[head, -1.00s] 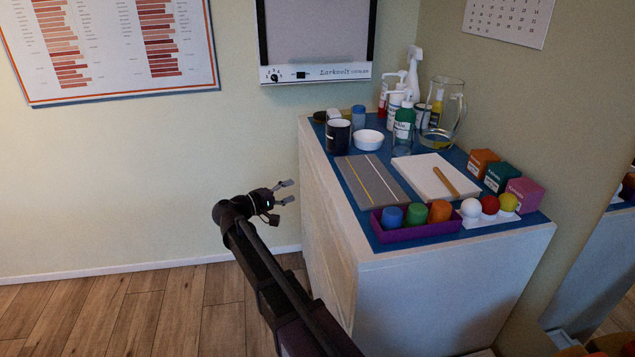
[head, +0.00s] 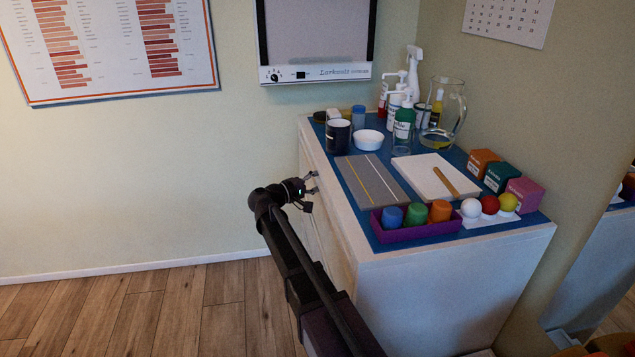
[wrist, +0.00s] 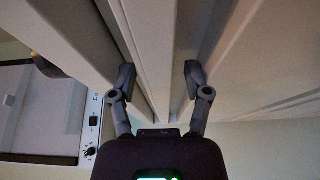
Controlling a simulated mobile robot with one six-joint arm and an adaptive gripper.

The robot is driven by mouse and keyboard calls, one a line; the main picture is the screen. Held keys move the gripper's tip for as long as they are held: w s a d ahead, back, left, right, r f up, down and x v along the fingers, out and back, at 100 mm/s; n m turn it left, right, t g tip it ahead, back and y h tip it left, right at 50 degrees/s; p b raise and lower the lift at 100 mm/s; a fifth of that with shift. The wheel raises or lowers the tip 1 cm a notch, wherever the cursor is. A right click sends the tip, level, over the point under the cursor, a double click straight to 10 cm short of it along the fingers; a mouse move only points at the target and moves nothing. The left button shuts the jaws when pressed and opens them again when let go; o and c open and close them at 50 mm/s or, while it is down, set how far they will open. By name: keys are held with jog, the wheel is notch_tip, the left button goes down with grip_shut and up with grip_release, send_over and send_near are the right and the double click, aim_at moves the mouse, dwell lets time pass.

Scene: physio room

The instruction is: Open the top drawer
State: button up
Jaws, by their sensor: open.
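The white cabinet (head: 450,290) stands against the wall, its drawer front (head: 319,222) facing left and seen at a steep slant in the head view. My gripper (head: 313,182) is at that front, a little below the top edge. In the wrist view my gripper (wrist: 160,78) has its two fingers apart, with nothing held. A long pale ridge (wrist: 150,45) of the cabinet front runs between the fingertips, with dark grooves beside it. I cannot tell whether the fingers touch it. The top drawer looks closed; its handle is not clearly visible in the head view.
The blue cabinet top (head: 440,232) holds a dark mug (head: 338,136), a white bowl (head: 368,139), bottles, a glass jug (head: 446,112), a purple tray (head: 405,233) with coloured pieces, and boxes. A light box (head: 318,74) hangs behind. The wooden floor (head: 150,310) to the left is clear.

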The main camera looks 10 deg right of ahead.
grip_shut()
